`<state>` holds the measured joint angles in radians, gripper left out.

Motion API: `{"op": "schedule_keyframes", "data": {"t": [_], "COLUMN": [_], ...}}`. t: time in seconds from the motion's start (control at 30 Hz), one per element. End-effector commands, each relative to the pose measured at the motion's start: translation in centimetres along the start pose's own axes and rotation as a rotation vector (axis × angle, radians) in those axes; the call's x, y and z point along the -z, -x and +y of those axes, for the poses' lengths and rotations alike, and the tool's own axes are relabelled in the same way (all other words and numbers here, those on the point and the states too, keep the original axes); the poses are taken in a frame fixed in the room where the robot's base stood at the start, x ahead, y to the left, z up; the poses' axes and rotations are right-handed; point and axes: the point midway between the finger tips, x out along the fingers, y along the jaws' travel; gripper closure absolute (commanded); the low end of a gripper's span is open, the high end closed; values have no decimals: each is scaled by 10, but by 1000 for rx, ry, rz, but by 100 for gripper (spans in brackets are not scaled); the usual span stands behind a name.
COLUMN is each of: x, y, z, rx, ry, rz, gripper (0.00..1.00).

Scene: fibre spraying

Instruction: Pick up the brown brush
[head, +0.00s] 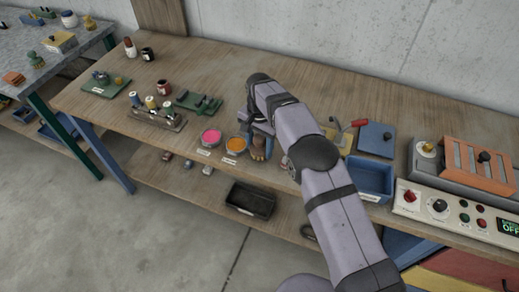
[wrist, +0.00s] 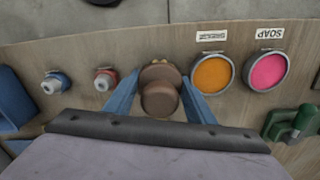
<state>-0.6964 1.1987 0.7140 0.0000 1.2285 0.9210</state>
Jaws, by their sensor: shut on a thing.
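The brown brush (wrist: 160,98) has a round knob, seen from above in the wrist view. It also shows in the head view (head: 258,152), partly hidden by my arm. My gripper (wrist: 161,92) has its two blue fingers on either side of the brush and is shut on it. In the head view my gripper (head: 259,143) is near the table's front edge, just right of the orange dish. I cannot tell whether the brush touches the tabletop.
An orange dish (wrist: 212,73) and a pink dish (wrist: 266,70) stand close beside the gripper. Small red (wrist: 105,78) and blue (wrist: 55,82) items stand on its other side. A blue tray (head: 370,178) is to the right. The wooden tabletop (head: 225,75) behind is clear.

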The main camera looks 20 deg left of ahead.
Motion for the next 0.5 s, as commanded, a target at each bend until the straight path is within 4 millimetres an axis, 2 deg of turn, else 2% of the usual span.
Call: {"op": "schedule_keyframes", "data": {"t": [0.3, 0.5], "x": [1, 0], "y": [52, 77], "z": [-1, -1], "rx": [4, 2], "ry": [0, 0], "rz": [3, 2], "gripper": [77, 77]}}
